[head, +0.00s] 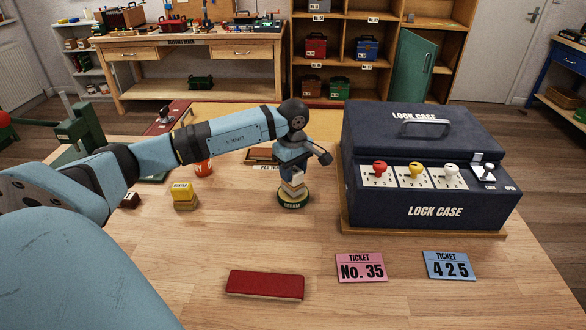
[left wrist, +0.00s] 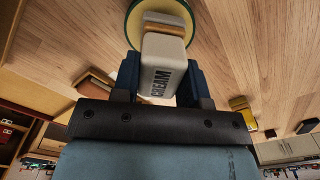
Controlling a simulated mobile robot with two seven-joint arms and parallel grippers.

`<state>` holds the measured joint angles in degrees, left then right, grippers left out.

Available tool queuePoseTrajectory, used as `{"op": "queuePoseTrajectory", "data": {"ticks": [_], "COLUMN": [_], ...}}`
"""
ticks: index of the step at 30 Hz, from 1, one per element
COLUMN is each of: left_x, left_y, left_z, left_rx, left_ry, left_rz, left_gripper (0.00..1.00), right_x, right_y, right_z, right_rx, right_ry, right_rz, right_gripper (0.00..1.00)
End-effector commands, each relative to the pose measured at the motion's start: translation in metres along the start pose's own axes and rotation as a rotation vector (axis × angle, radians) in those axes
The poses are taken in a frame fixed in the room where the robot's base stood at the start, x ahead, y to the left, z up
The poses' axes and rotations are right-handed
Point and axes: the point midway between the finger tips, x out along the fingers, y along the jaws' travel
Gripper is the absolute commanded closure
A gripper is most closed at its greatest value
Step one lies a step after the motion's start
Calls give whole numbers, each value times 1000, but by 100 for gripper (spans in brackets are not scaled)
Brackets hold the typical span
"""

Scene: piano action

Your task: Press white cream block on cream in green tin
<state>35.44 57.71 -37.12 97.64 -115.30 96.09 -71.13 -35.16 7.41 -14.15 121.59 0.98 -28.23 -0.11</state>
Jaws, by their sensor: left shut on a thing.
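My left gripper (head: 293,172) points down and is shut on the white cream block (head: 292,188). The left wrist view shows the block (left wrist: 163,68), marked CREAM, between the two dark blue fingers (left wrist: 160,82), with a brown band and a pale part at its far end. The block's lower end is at the round green tin (head: 293,202), which stands on the table and is labelled CREAM. The tin's rim (left wrist: 131,25) also shows around that end in the left wrist view. The block hides most of the tin's inside, so I cannot tell whether they touch. My right gripper is out of view.
A dark blue lock case (head: 430,185) stands close to the tin's right. A yellow block (head: 184,195) and an orange-red tin (head: 203,168) stand to the left. A red pad (head: 265,285), a pink ticket (head: 361,267) and a blue ticket (head: 449,266) lie in front.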

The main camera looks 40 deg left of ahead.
Motion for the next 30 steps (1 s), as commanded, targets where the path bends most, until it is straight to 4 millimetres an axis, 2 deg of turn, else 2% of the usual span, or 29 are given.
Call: {"op": "queuePoseTrajectory", "data": {"ticks": [30], "left_x": [5], "left_y": [0], "left_z": [0], "left_rx": [0], "left_ry": [0], "left_rz": [1], "left_gripper": [79], "right_x": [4], "right_y": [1], "right_z": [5], "right_rx": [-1], "right_ry": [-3], "right_rz": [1], "right_gripper": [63]}}
